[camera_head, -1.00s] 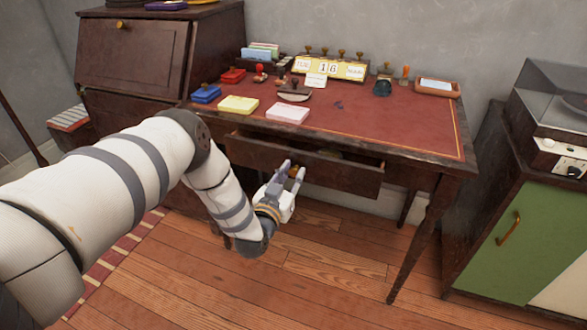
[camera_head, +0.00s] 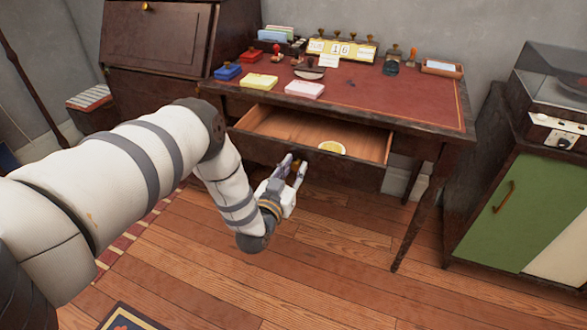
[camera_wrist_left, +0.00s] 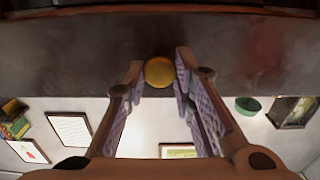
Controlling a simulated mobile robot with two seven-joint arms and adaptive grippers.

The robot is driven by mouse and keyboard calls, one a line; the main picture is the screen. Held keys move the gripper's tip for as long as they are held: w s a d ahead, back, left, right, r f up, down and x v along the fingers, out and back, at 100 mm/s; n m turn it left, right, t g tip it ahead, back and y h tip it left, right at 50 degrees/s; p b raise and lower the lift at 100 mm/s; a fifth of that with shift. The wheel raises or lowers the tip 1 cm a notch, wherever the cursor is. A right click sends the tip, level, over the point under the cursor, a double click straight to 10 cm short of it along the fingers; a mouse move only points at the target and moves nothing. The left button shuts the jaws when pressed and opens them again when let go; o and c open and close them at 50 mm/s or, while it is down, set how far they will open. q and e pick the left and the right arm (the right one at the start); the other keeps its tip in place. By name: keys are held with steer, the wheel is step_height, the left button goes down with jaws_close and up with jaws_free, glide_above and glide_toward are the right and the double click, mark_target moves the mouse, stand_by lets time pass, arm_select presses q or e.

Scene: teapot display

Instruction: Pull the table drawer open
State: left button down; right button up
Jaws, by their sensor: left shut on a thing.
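The table (camera_head: 410,105) has a dark wooden frame and a red top. Its drawer (camera_head: 345,173) stands well open, pulled out toward me, and its bare wooden inside shows. A round yellow item (camera_head: 332,148) lies in the drawer. My left gripper (camera_head: 294,166) is at the middle of the drawer front, its fingers pointing at it. In the left wrist view, the round brass knob (camera_wrist_left: 159,72) sits between the two fingertips against the dark drawer front (camera_wrist_left: 70,60). The gripper is shut on this knob. My right gripper is not in view.
Stamps, coloured pads, a calendar block (camera_head: 342,49) and a small tray (camera_head: 442,67) stand on the table top. A dark bureau (camera_head: 155,50) is at the left, a green cabinet (camera_head: 507,212) at the right. The wooden floor (camera_head: 320,260) before the table is clear.

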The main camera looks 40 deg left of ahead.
arm_select(q)
steer(key=c, duration=1.3)
jaws_free()
steer(key=shift+c, duration=0.2)
steer(key=v, duration=1.2)
steer(key=shift+f, duration=0.1)
